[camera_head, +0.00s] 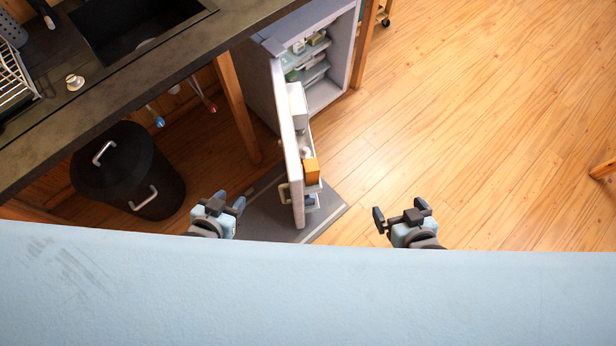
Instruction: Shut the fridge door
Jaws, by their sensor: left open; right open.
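The fridge (345,60) stands under the end of the counter, with shelves and food visible inside. Its white door (287,140) stands wide open and points toward me. The door's inner side, facing right, holds items including an orange box. A handle (284,192) shows on the door's left, outer side near its free edge. My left gripper (222,200) is open and empty, left of the door and apart from it. My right gripper (398,214) is open and empty, right of the door's free edge and apart from it.
A dark counter (120,75) with a sink (135,35) runs along the upper left. A black bin (130,172) stands below it. A wooden post (236,105) is left of the fridge. A grey mat (262,217) lies under the door.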

